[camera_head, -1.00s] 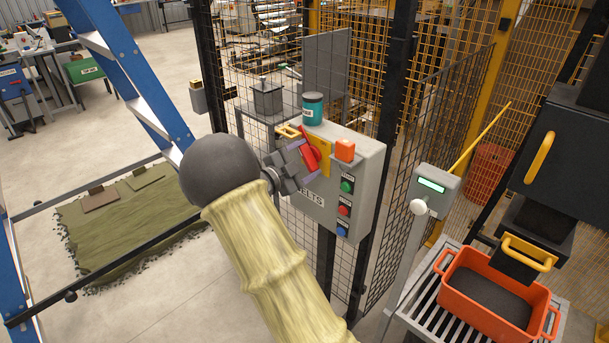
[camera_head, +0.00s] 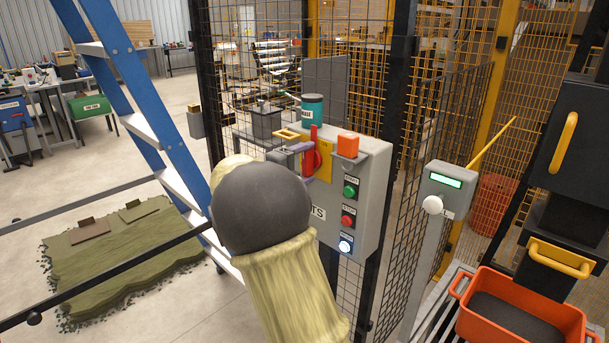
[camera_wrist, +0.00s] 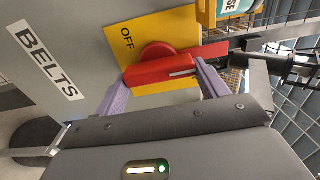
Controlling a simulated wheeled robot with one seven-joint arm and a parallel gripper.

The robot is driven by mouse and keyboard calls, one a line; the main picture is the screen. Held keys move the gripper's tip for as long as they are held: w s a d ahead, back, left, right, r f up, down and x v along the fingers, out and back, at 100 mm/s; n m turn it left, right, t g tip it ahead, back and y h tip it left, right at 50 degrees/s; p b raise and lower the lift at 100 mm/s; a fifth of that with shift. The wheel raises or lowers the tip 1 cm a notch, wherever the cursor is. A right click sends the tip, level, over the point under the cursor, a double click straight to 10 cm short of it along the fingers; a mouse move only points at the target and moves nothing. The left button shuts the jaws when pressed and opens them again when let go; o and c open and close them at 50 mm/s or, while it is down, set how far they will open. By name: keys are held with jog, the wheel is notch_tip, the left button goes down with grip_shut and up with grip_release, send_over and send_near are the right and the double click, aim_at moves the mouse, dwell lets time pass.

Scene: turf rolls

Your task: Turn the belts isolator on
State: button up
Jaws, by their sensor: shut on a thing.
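The isolator is a red handle (camera_head: 312,152) on a yellow plate (camera_head: 324,165), on a grey box (camera_head: 372,170) lettered BELTS. The handle stands upright in the head view. In the wrist view, my gripper (camera_wrist: 165,72) is shut on the red handle (camera_wrist: 176,66), one purple finger at each side. The word OFF shows on the yellow plate (camera_wrist: 127,38), beside the handle; no ON mark is legible. In the head view my gripper (camera_head: 302,153) is largely hidden behind my dark wrist joint. A lamp (camera_head: 345,244) low on the box glows blue-white.
Green (camera_head: 350,190) and red (camera_head: 348,220) buttons and an orange block (camera_head: 348,145) are right of the handle. A teal tin (camera_head: 312,110) stands on top of the box. A blue ladder (camera_head: 130,90) is at left, a grey post (camera_head: 428,220) at right. Mesh fencing surrounds the box.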

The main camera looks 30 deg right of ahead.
jog(key=shift+f, duration=0.1)
dwell(0.4)
jog(key=o, duration=1)
jog(key=b+v, duration=0.1)
jog(key=v, duration=1.6)
jog(key=shift+a, duration=0.25)
